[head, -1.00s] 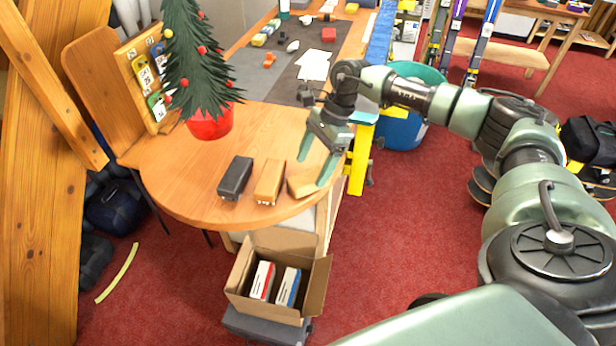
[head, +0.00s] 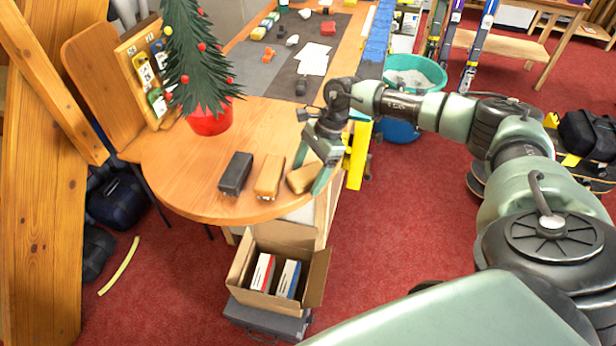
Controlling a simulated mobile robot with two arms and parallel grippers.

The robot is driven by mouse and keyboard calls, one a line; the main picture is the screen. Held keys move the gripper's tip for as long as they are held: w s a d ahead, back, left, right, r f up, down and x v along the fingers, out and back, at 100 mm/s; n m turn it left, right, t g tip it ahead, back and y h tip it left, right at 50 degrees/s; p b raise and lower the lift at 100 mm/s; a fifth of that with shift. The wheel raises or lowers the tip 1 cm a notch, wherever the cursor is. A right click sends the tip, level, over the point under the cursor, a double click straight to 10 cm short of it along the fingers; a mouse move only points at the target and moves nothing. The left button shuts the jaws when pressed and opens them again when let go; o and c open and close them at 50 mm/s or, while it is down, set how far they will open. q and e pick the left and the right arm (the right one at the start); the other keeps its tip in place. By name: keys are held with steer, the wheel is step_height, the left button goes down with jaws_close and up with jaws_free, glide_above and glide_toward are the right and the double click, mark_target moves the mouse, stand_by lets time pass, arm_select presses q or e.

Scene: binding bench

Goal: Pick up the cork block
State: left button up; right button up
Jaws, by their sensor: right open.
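The cork block (head: 302,178), a plain tan block, lies at the near right edge of the round wooden table end. It sits to the right of an orange-brown block (head: 269,176) and a dark grey block (head: 236,174). My right gripper (head: 309,176) is open, pointing down at the cork block. One finger shows on the far left side of the block and the other on its right side. I cannot tell whether the fingers touch it. My left gripper is not in view.
A small Christmas tree in a red pot (head: 210,121) stands behind the blocks. A cardboard box (head: 316,277) with two boxed items sits below the table edge. A yellow upright part (head: 357,160) is just right of the gripper. The table's left front is clear.

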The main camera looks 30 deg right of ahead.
mark_target(307, 172)
steer(key=c, duration=1.6)
steer(key=shift+r, duration=0.1)
steer(key=shift+r+p, duration=0.15)
steer(key=shift+p, duration=0.25)
steer(key=shift+r+b, duration=0.3)
steer(key=shift+b, duration=0.05)
step_height(307, 172, up, 19)
steer(key=b, duration=0.5)
steer(key=shift+r, duration=0.15)
